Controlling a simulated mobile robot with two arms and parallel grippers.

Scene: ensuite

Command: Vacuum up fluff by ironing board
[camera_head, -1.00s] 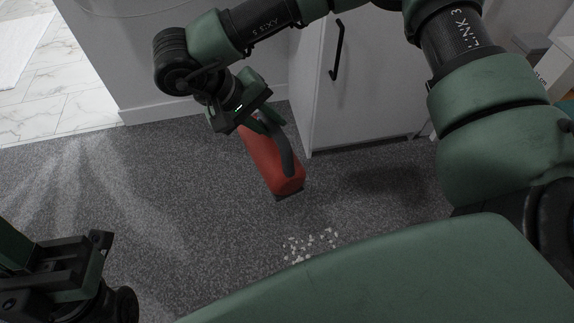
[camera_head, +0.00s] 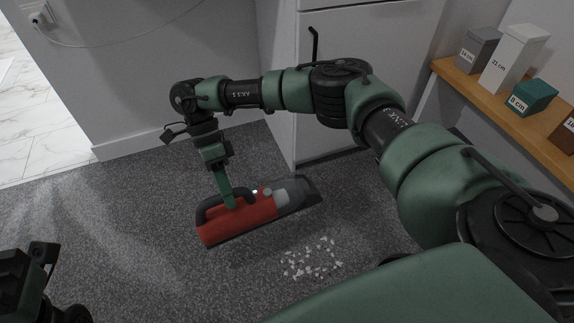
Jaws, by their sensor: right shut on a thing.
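A red handheld vacuum (camera_head: 238,222) with a dark handle and a grey, clear front end is held just above the carpet, its nozzle pointing right and slightly away. My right gripper (camera_head: 229,200) is shut on its handle from above. White fluff (camera_head: 312,259) lies scattered on the grey carpet, below and right of the vacuum and apart from it. My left gripper (camera_head: 38,275) shows only in part at the lower left edge; its fingers are too dark and cut off to read. The ironing board is not in view.
A white cabinet (camera_head: 365,50) with a black handle stands behind the vacuum. A wooden shelf (camera_head: 500,105) at the right bears labelled boxes. A cable runs from a wall socket (camera_head: 40,17). Open carpet (camera_head: 120,220) lies to the left.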

